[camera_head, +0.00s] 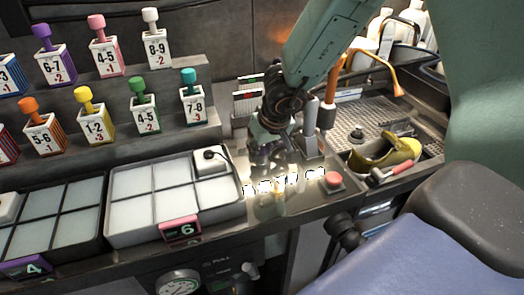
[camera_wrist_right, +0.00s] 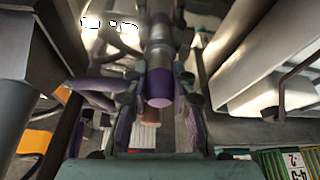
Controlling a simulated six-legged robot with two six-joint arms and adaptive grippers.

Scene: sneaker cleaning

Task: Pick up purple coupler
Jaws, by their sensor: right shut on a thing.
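My right gripper (camera_head: 268,145) reaches down over the bright metal counter, just right of the white-celled tray. In the right wrist view my gripper (camera_wrist_right: 158,105) is shut on the purple coupler (camera_wrist_right: 160,88), a short purple cylinder below a metallic tube-like part. Its fingers lie on both sides of it. In the head view the coupler is hidden by the gripper and glare. I cannot tell whether the coupler is apart from the metallic part. My left gripper is not in view.
The tray (camera_head: 120,238) marked 6 stands left of my gripper. A red button (camera_head: 333,180) is close on the right. A yellow-green shoe (camera_head: 385,153) lies in the sink area beyond. Several numbered bottles stand on shelves at left.

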